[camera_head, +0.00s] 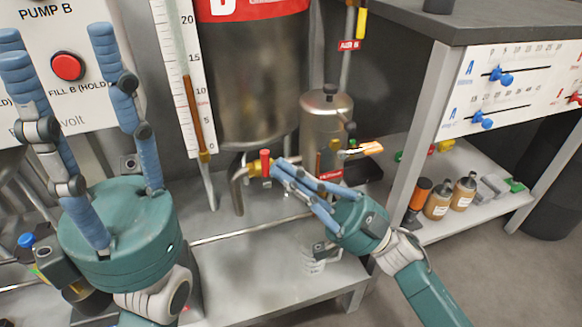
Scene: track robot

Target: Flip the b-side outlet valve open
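A small upright red valve handle (265,162) stands on a brass fitting (254,169) with a bent metal outlet pipe (238,190), below the large steel tank (245,85) with a red band. My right gripper (275,168) points left, its blue fingers drawn together at the tips just right of the red handle. Whether the tips touch the handle I cannot tell. Another valve with an orange lever (361,149) sits by the smaller steel canister (327,122). My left gripper (66,40) points up with its fingers spread wide and nothing between them, in front of the panel.
A white panel with a red PUMP B button (68,67) is behind my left gripper. A measuring scale (187,80) stands left of the tank. A shelf at right holds brown bottles (439,200); a dark-topped table (490,20) with blue sliders is above it. The lower metal shelf (245,265) is mostly clear.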

